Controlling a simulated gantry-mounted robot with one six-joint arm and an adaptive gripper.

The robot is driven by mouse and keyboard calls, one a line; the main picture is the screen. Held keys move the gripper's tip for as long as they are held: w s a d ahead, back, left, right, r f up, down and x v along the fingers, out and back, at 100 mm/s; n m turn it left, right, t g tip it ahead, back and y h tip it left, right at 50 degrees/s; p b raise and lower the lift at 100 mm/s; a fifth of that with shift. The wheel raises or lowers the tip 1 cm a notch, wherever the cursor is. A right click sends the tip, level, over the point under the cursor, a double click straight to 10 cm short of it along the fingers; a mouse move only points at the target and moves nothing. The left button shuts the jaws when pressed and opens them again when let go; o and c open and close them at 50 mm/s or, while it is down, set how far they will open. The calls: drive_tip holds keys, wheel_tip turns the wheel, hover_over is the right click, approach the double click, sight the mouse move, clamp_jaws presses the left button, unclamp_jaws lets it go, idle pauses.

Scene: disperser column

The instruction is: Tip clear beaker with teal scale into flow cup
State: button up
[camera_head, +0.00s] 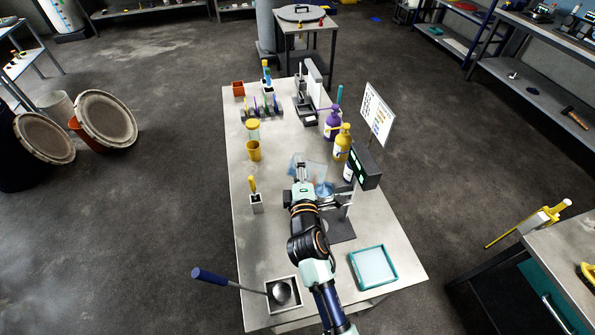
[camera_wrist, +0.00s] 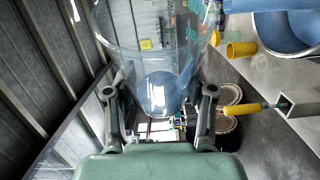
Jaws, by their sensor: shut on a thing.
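My gripper (camera_head: 301,178) is shut on a clear beaker (camera_head: 310,167) above the middle of the bench. In the wrist view, the beaker (camera_wrist: 150,40) lies between the two fingers of my gripper (camera_wrist: 160,92), with a blue tint inside. The bench side appears on the right there, so the beaker is strongly tipped. The flow cup (camera_head: 325,189) shows blue at the stand, close to the right of my gripper. A round blue-filled vessel with a pale rim, probably that cup, shows in the wrist view (camera_wrist: 288,32). Any pouring stream cannot be made out.
A yellow cup (camera_head: 254,151) and a holder with a yellow-handled tool (camera_head: 256,203) stand left. Purple (camera_head: 332,127) and yellow (camera_head: 343,140) bottles and a dark display (camera_head: 366,167) stand right. A teal tray (camera_head: 373,267) and a ladle box (camera_head: 284,309) are at the front.

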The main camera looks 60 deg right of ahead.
drive_tip(key=shift+s+d+r+m+b, duration=0.1)
drive_tip(key=shift+s+r+m+b, duration=0.25)
drive_tip(key=shift+r+m+b, duration=0.45)
drive_tip(key=shift+f, duration=0.1)
drive_tip(key=shift+t+h, duration=0.3)
idle(0.7)
